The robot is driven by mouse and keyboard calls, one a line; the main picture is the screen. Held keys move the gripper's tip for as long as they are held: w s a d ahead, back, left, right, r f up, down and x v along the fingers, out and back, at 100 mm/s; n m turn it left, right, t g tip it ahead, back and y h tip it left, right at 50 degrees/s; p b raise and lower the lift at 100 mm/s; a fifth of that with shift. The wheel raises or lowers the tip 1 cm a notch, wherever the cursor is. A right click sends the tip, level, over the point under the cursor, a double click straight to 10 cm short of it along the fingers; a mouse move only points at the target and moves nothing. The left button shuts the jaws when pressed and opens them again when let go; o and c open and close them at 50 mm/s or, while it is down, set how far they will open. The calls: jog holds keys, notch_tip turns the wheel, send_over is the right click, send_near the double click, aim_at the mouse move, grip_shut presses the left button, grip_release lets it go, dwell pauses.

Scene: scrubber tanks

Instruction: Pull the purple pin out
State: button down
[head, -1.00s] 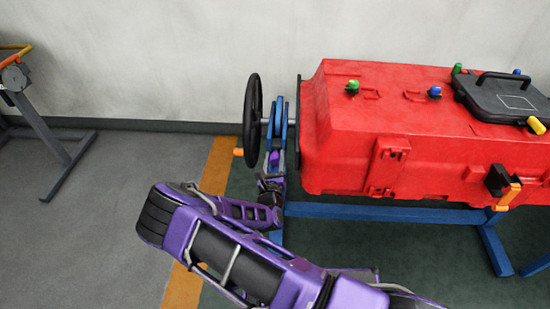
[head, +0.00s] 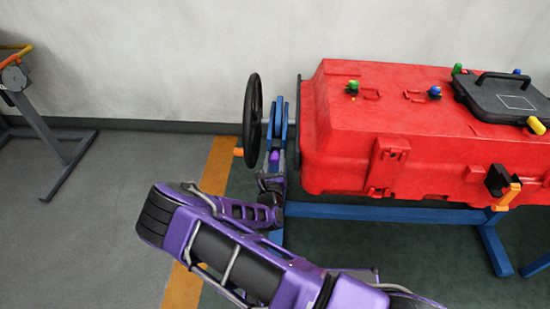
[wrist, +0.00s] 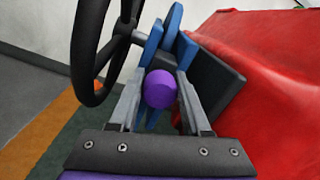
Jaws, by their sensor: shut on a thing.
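The purple pin (head: 274,157) shows as a small purple spot on the blue bracket (head: 281,116) beside the black handwheel, left of the red tank. In the wrist view the round purple pin head (wrist: 161,89) sits between the two grey fingers of my gripper (wrist: 160,80), which is shut on it. The blue bracket plates (wrist: 165,32) are just behind the pin. The pin's shaft is hidden behind its head, so I cannot tell how deep it sits. In the head view my gripper (head: 274,166) reaches up to the pin from below.
The black handwheel (head: 251,118) stands close on the left of my gripper. The red tank (head: 345,140) is close on the right, on a blue frame (head: 390,213). An orange-handled stand (head: 40,120) is at far left. Open floor (head: 100,220) lies at left.

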jog(key=shift+s, duration=0.1)
jog(key=s+p, duration=0.2)
jog(key=s, duration=0.1)
jog(key=shift+s+a+r, duration=0.1)
jog(key=shift+s+r, duration=0.05)
jog(key=shift+s, duration=0.45)
jog(key=shift+f, duration=0.25)
jog(key=shift+c, duration=1.8)
grip_release()
jog(key=shift+r, duration=0.1)
jog(key=shift+s, duration=0.15)
jog(key=s+p, duration=0.1)
jog(key=s, duration=1.6)
jog(key=shift+s+a+p, duration=0.15)
jog(key=shift+a+p, duration=0.1)
jog(key=shift+p, duration=0.1)
